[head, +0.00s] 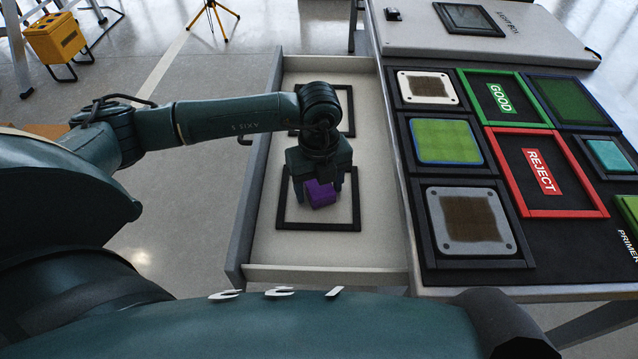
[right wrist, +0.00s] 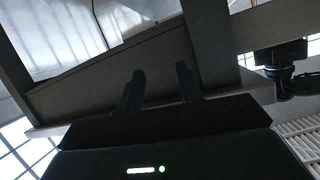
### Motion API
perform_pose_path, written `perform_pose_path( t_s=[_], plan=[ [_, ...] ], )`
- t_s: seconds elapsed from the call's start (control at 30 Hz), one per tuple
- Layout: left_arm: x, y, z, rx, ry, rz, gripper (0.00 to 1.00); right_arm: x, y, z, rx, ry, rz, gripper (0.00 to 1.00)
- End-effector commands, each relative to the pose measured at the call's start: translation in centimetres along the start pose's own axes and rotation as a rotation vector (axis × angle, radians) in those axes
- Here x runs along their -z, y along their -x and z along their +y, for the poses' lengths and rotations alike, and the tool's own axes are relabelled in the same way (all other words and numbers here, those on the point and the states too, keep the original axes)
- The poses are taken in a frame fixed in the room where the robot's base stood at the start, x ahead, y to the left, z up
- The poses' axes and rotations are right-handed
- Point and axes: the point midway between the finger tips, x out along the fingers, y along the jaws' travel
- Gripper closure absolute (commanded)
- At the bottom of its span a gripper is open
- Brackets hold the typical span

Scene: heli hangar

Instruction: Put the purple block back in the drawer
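The purple block (head: 320,193) is inside the open drawer (head: 325,275), within the near black square frame (head: 292,225) on the drawer floor. I cannot tell whether it rests on the floor or hangs just above it. My left gripper (head: 319,190) points down over the block, with one finger at each side of it. Whether the fingers press on the block or stand slightly apart is unclear. My right gripper (right wrist: 158,90) shows in the right wrist view with its fingers apart and nothing between them, beneath a grey structure.
A second black frame (head: 350,110) lies farther back in the drawer, partly behind my left arm. The worktop right of the drawer holds a green GOOD frame (head: 538,122), a red REJECT frame (head: 507,187) and several plates. A yellow case (head: 55,40) stands on the floor at back left.

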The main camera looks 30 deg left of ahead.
Motion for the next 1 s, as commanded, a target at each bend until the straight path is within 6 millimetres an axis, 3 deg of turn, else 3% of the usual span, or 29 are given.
perform_pose_path(
  t_s=[0.4, 0.8, 1.0],
  plan=[
    [0.0, 1.0, -0.1, 0.003, 0.0, -0.001, 0.33, 0.4, 0.0, 0.0, 0.002, -0.002, 0.0, 0.64],
    [-0.1, 9.1, -0.1, 0.004, 0.0, -0.003, 0.33, 0.2, -0.4, -0.2, 0.008, -0.007, -0.025, 0.64],
    [0.0, 11.7, -0.1, 0.002, 0.0, -0.001, 0.33, -0.1, -0.5, -0.3, 0.011, -0.01, -0.039, 0.64]
  ],
)
